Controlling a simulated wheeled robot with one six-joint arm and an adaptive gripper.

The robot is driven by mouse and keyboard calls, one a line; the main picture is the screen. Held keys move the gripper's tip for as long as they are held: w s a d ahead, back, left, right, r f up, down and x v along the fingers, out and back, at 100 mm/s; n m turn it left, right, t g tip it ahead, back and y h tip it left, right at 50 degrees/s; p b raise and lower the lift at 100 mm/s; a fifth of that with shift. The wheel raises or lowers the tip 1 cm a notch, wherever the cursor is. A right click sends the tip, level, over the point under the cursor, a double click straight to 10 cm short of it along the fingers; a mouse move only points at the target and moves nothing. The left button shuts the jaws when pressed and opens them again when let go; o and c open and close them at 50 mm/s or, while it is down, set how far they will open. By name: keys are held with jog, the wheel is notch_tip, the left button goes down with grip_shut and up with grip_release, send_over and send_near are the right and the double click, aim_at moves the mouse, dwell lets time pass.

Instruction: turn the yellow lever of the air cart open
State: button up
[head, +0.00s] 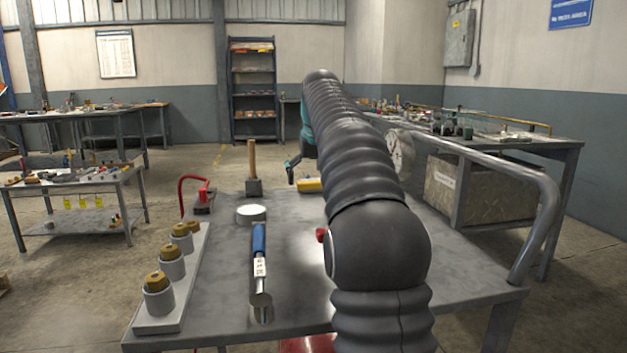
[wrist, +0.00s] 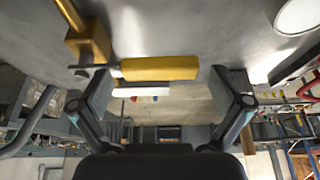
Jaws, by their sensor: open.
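The yellow lever (wrist: 160,68) shows in the wrist view as a thick yellow handle lying sideways across the picture. Its left end joins a grey pivot beside a brass-coloured valve body (wrist: 90,42). My gripper (wrist: 163,90) is open, its two dark finger pads apart, with the lever's grip in the gap between them as seen in the picture. I cannot tell whether either pad touches it. In the head view a small yellow part (head: 308,185) shows at the far side of the grey cart top (head: 300,240), beside my gripper (head: 291,170); my arm hides much there.
A red hose (head: 183,190) curves at the far left corner. A bent grey rail (head: 545,215) edges the right.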

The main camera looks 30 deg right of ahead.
jog(key=shift+c, duration=0.3)
jog(key=c, duration=1.5)
